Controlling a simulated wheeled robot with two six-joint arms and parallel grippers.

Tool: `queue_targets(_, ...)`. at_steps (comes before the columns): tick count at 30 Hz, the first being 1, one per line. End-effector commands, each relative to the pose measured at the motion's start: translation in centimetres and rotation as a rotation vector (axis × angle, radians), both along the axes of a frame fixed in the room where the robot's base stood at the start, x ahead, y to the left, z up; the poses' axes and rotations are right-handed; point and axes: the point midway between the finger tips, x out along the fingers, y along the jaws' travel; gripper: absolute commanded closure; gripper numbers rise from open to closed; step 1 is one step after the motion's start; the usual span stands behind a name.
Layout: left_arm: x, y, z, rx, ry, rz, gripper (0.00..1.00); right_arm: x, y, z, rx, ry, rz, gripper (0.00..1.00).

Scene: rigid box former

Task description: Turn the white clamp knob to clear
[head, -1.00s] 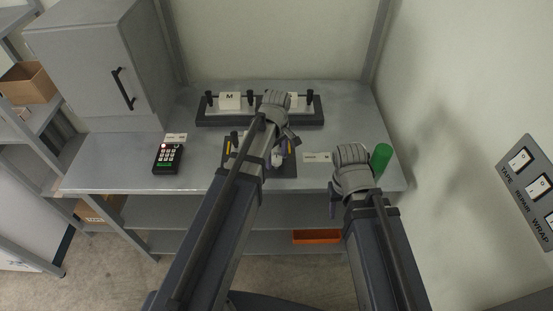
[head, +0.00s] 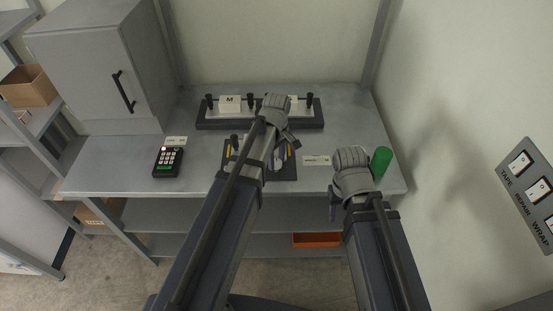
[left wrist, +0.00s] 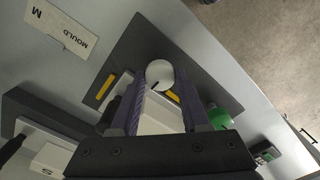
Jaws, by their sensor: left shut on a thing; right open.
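The white clamp knob (left wrist: 159,73) is a round white disc with a small dark mark, on a dark base plate (left wrist: 150,45) with yellow marks. In the left wrist view it sits between the tips of my left gripper (left wrist: 162,90), which is shut on it. In the head view my left gripper (head: 280,156) reaches down over the same dark plate (head: 285,174), and its wrist and fingers hide the knob. My right gripper (head: 350,165) is over the bench's right part, beside a green cylinder (head: 381,161). Its fingers are mostly hidden by its own wrist.
A dark rack (head: 225,122) with white blocks and black knobs stands behind. A keypad (head: 168,161) lies on the left of the bench, near a grey cabinet (head: 95,70). A MOULD M label (left wrist: 62,32) lies beside the base plate. The bench between keypad and plate is clear.

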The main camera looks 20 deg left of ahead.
Motion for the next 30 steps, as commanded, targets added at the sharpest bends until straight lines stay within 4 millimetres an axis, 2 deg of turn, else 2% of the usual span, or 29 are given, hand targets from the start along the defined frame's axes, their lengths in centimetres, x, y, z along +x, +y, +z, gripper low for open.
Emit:
queue_targets(11, -0.01, 0.00, -0.01, 0.000, 0.000, -0.151, 1.00, 0.00, 0.00, -0.01, 0.000, 0.000, 0.000, 0.50)
queue_targets(30, -0.02, 0.00, -0.01, 0.000, 0.000, -0.750, 1.00, 0.00, 0.00, -0.01, 0.000, 0.000, 0.000, 0.50)
